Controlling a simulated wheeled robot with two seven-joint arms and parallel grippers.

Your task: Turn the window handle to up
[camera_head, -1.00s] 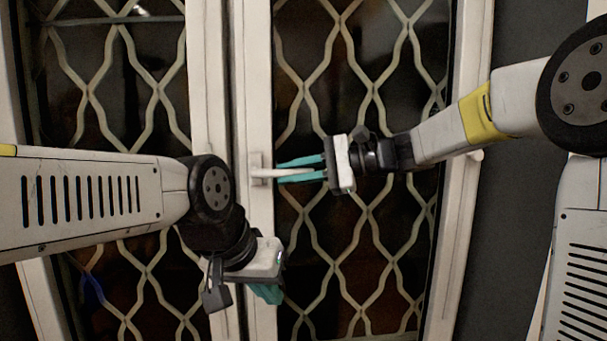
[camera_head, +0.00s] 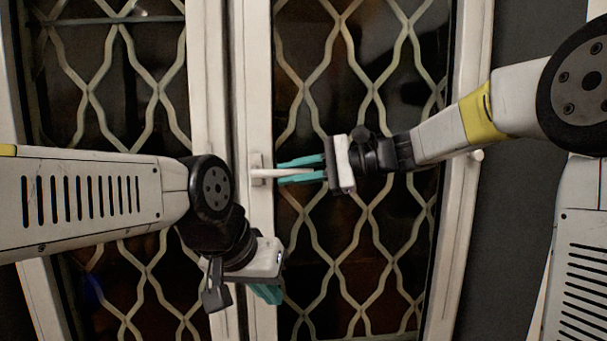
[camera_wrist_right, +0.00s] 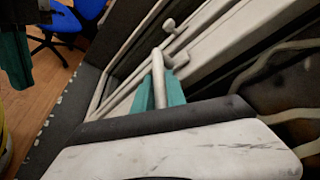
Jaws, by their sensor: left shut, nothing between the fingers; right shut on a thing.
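The white window handle (camera_head: 268,173) sits on the middle frame of the window and points sideways to the right in the head view. My right gripper (camera_head: 300,171) comes in from the right, with its teal fingers shut around the handle's lever. In the right wrist view the handle (camera_wrist_right: 158,66) shows between the teal fingers (camera_wrist_right: 158,93). My left gripper (camera_head: 268,293) hangs low in front of the middle frame, below the handle, shut and empty. Its fingertips are partly hidden behind its own body.
The window panes carry a pale wavy lattice (camera_head: 350,250). A white frame post (camera_head: 470,120) stands at the right, with a small knob (camera_head: 477,155). The right wrist view shows a blue chair (camera_wrist_right: 60,22) on a wooden floor at upper left.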

